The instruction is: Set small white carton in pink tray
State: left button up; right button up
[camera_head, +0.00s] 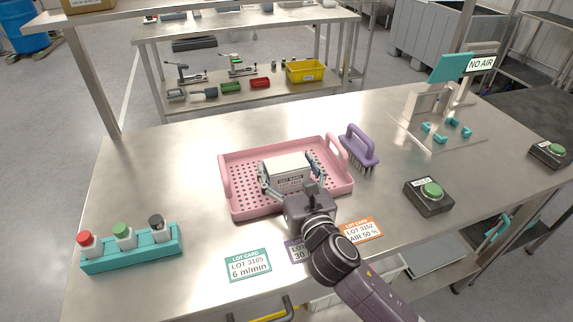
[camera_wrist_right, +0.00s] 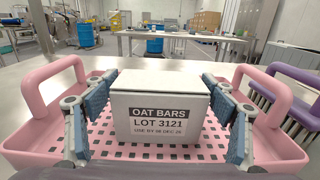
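The small white carton (camera_head: 288,168), marked "OAT BARS LOT 3121", is upright inside the pink tray (camera_head: 240,208). In the right wrist view the carton (camera_wrist_right: 160,118) is centred between the fingers, over the tray's perforated floor (camera_wrist_right: 100,142). Its underside looks at or very close to that floor; I cannot tell whether it bears on it. My left gripper is not in view.
A purple brush (camera_head: 358,150) stands close to the tray's right side. Lot cards (camera_head: 248,265) lie in front of the tray. The bench left of the tray is clear.

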jog(key=shift+o, duration=0.8)
jog(key=shift+r, duration=0.25)
jog(key=v, duration=1.2)
jog(key=shift+b, duration=0.35)
